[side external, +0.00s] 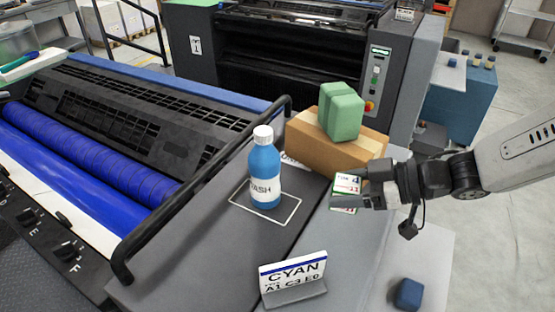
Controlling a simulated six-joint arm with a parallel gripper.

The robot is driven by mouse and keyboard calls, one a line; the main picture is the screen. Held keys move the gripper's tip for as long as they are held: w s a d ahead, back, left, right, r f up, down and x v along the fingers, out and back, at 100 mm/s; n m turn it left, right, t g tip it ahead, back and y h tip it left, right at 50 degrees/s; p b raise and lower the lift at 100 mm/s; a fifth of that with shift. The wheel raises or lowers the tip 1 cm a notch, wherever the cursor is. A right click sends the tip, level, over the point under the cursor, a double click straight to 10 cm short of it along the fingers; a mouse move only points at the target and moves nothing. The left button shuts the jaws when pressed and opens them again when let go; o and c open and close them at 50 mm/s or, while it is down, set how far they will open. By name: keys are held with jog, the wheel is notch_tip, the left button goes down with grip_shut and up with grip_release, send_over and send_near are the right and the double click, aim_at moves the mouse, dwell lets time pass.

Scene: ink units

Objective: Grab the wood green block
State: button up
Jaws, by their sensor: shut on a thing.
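A pale green block (341,112) with rounded edges and a groove down it rests on top of a brown cardboard box (325,146). I cannot tell whether it is wood. My gripper (362,187) reaches in from the right, below and in front of that box, apart from the green block. Its jaws are shut on a small white card-like piece (347,184) with red and green markings. The jaws hide part of this piece.
A blue bottle (265,175) with a white cap stands in a white outline on the grey surface. A CYAN sign (293,277) stands in front. A dark blue block (408,294) lies lower right. A black rail (203,190) borders the press at left.

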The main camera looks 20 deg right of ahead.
jog(key=shift+r, duration=1.05)
jog(key=shift+d, duration=0.1)
